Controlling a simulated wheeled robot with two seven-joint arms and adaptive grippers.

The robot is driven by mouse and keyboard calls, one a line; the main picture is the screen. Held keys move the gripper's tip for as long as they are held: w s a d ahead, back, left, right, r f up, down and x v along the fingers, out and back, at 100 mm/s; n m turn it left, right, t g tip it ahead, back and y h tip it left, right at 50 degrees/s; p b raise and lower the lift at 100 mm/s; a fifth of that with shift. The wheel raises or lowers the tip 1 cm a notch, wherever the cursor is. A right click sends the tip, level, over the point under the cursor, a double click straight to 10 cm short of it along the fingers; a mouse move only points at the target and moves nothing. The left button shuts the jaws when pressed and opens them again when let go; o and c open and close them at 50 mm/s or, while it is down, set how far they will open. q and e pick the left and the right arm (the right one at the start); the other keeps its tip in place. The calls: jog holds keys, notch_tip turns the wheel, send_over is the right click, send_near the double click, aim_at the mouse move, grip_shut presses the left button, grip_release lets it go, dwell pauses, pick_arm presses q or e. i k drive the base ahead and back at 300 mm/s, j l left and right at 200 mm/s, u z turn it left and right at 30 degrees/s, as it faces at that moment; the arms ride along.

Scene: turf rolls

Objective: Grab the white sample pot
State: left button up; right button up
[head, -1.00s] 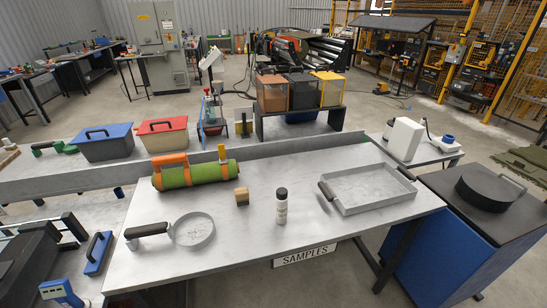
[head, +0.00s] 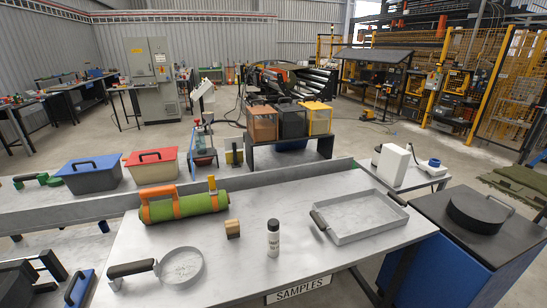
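The white sample pot (head: 273,240) is a small upright white cylinder with a black cap and dark lettering. It stands on the grey table (head: 225,275) above the SAMPLES sign (head: 298,290), near the front edge. Neither of my grippers shows in the head view. Nothing touches the pot.
Left of the pot are a wooden block (head: 233,229), a green turf roll (head: 190,207) with orange fittings and a round pan (head: 181,266). A grey tray (head: 350,238) lies to the right. Bare tabletop surrounds the pot. A raised ledge (head: 250,181) runs behind.

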aim_at(272, 238)
jog(key=k+z, duration=0.25)
jog(key=k, duration=0.2)
jog(key=k+z, duration=0.3)
jog(key=k, duration=0.15)
